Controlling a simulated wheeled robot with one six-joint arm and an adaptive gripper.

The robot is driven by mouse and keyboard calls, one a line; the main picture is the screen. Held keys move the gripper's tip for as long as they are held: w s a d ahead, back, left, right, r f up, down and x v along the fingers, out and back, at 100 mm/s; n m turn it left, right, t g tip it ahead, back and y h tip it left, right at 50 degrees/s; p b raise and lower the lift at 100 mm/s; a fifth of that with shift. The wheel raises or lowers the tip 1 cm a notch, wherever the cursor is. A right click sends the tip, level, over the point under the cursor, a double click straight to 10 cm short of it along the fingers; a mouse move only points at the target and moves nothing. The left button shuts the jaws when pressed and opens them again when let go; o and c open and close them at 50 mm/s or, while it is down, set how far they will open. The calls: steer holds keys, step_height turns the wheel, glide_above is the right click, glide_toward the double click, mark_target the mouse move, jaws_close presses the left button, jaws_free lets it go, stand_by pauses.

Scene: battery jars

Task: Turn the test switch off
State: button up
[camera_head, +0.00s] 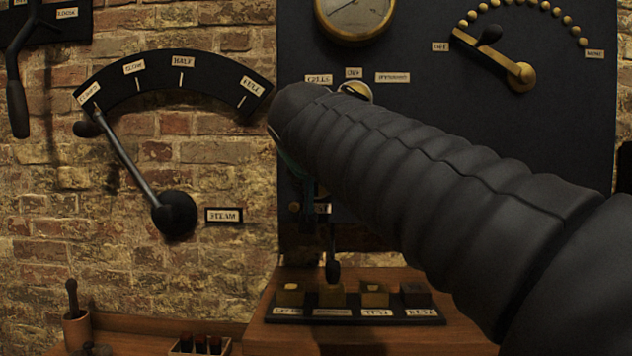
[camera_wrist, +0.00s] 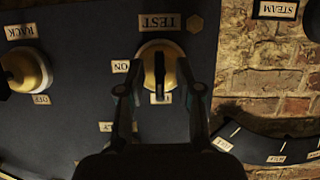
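The test switch (camera_wrist: 150,62) is a round brass-coloured knob with a dark lever, on the dark panel in the wrist view, which shows the panel upside down. The TEST label (camera_wrist: 160,22) is above it in the picture, and the ON label (camera_wrist: 120,66) is at its left. Another label under the knob is mostly hidden, and I cannot tell for sure where the lever points. My gripper (camera_wrist: 154,78) is open, with one finger on each side of the knob's lower part. Contact is unclear. In the head view my arm hides the switch and most of the gripper.
A second brass knob marked RACK (camera_wrist: 25,70) sits to the left in the wrist view. In the head view, the steam lever (camera_head: 130,155) is on the brick wall at left, and a wooden bench (camera_head: 250,335) with a label-fronted block row (camera_head: 350,312) stands below the panel.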

steer(key=v, duration=1.2)
stand_by(0.4)
